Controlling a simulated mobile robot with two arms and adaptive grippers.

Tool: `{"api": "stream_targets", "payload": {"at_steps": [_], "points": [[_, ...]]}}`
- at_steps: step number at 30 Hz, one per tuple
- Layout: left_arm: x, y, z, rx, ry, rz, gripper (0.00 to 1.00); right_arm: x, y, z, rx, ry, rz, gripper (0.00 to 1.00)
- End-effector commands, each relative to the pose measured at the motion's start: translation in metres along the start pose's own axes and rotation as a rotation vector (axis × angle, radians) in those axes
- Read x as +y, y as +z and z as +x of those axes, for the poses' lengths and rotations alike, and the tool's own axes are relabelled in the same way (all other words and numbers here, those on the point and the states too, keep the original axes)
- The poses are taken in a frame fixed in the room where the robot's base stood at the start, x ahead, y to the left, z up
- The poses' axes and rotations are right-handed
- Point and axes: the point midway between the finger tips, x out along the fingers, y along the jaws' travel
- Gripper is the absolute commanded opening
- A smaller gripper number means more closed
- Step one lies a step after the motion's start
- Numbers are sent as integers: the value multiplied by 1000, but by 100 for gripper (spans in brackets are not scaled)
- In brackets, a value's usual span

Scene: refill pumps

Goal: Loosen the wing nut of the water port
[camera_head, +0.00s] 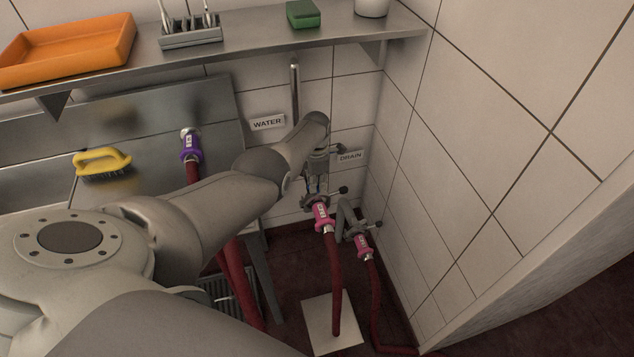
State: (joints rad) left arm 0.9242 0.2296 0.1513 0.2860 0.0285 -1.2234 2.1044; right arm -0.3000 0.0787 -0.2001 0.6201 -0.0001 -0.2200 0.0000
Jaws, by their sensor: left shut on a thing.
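The water port (312,202) is low on the back wall, right of the WATER sign (267,122). A pink hose coupling (321,215) with a dark red hose hangs below it. My left arm reaches over from the left, and my left gripper (318,184) points down at the top of this port. It is shut on the port's wing nut, which the fingers and wrist largely hide. A small dark knob (343,190) shows just to the right of the gripper. My right gripper is out of view.
The drain port (345,222), with its own pink coupling (362,247), is close on the right, near the tiled side wall. A shelf (250,35) runs above. A purple coupling (190,146) and yellow brush (103,162) are left. A pale floor plate (318,312) lies below.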

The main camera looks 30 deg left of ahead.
Motion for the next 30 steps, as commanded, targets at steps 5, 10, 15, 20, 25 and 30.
{"api": "stream_targets", "payload": {"at_steps": [5,10,15,20,25,30], "points": [[2,0,-2,-1,6,-43,0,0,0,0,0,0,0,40],[2,0,-2,-1,6,-56,0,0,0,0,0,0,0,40],[3,0,-2,-1,6,-58,0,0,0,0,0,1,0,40],[3,0,-2,-1,6,-58,0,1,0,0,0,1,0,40],[2,0,-2,-1,5,-57,32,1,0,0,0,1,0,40],[1,0,-1,0,3,-56,32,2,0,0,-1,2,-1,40]]}}
